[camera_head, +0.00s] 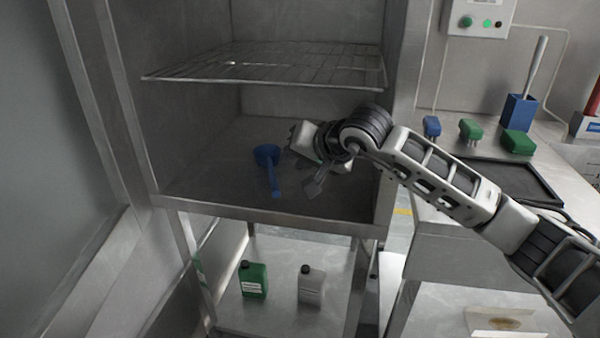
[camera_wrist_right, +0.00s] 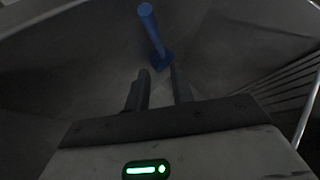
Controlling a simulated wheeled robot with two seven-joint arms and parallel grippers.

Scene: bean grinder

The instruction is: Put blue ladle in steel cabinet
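The blue ladle (camera_head: 268,160) is on the bottom floor of the steel cabinet (camera_head: 210,190), inside the open compartment. Its bowl is toward the back and its handle points toward the front edge. My right gripper (camera_head: 314,186) is inside the same compartment, to the right of the ladle and apart from it. In the right wrist view the fingers (camera_wrist_right: 159,92) are open with nothing between them. The ladle (camera_wrist_right: 152,32) shows just beyond the fingertips there. My left gripper is not in view.
A wire rack (camera_head: 270,65) spans the cabinet above my right gripper. Cabinet walls close in on both sides. A green bottle (camera_head: 253,280) and a grey bottle (camera_head: 311,285) stand on a shelf below. A counter with a black tray (camera_head: 500,180) is at right.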

